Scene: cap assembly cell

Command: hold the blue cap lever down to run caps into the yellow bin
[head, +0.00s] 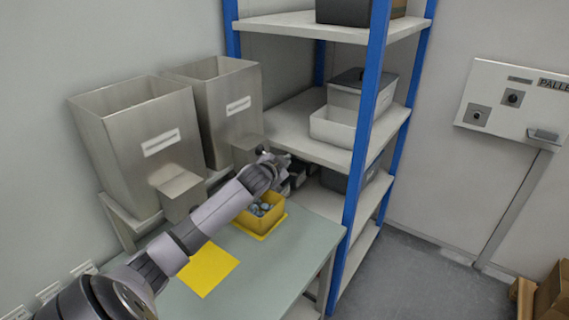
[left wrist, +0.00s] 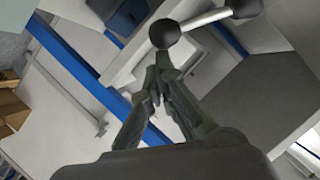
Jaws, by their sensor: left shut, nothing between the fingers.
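The yellow bin (head: 248,222) stands on the green-grey table below the right metal hopper (head: 215,105) and holds several bluish caps (head: 262,209). My left gripper (head: 284,163) is by the outlet box of that hopper, above and behind the bin, with its fingers shut and empty. In the left wrist view the closed fingertips (left wrist: 158,82) are close to a dark round knob (left wrist: 165,34) on a pale rod, the lever. I cannot tell whether they touch it. The lever's colour does not show as blue. My arm hides part of the bin's surroundings. My right gripper is not seen.
A second metal hopper (head: 133,145) stands at the left. A bare yellow square (head: 208,269) lies on the table (head: 268,270). A blue-posted shelf (head: 365,130) with grey bins stands close on the right. A control panel (head: 513,100) is on the right wall.

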